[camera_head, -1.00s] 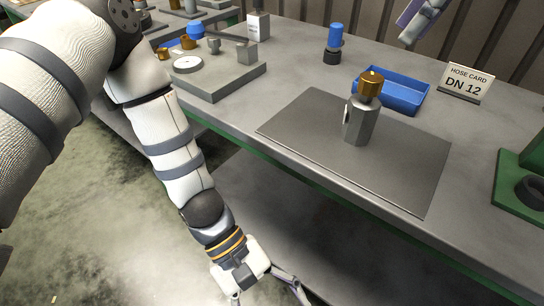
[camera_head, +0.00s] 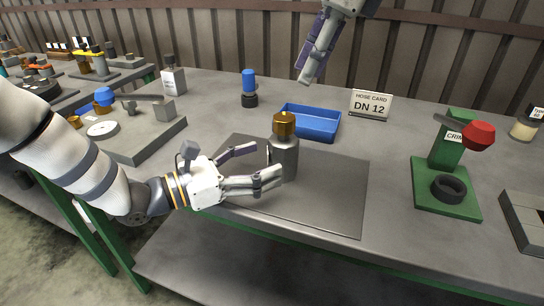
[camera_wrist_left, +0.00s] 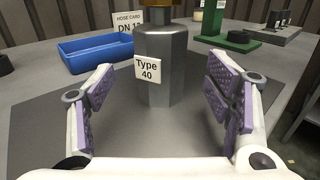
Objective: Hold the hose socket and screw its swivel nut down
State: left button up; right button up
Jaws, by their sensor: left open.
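A grey hexagonal body (camera_head: 285,160), which I take for the hose socket, stands upright on the dark mat (camera_head: 335,195). A brass nut (camera_head: 284,123) sits on top of it. In the left wrist view, the body (camera_wrist_left: 160,85) carries a "Type 40" label (camera_wrist_left: 148,69), and only the bottom of the brass nut shows. My left gripper (camera_head: 267,160) is open and level with the body, which stands ahead between its purple-padded fingers; no touch is visible. My right gripper (camera_head: 304,75) hangs empty above the back of the bench; its finger gap is unclear.
A blue tray (camera_head: 325,130) and a "DN 12" hose card (camera_head: 370,104) stand behind the mat. A green stand (camera_head: 445,185) with a red-knobbed lever is at right. A grey block fixture (camera_head: 150,140) lies at left. The mat's front right is clear.

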aim_at(270, 159)
pick_arm(q)
jog(key=x, duration=0.5)
jog(key=shift+d, duration=0.25)
jog(key=c, duration=1.7)
jog(key=shift+c, duration=0.2)
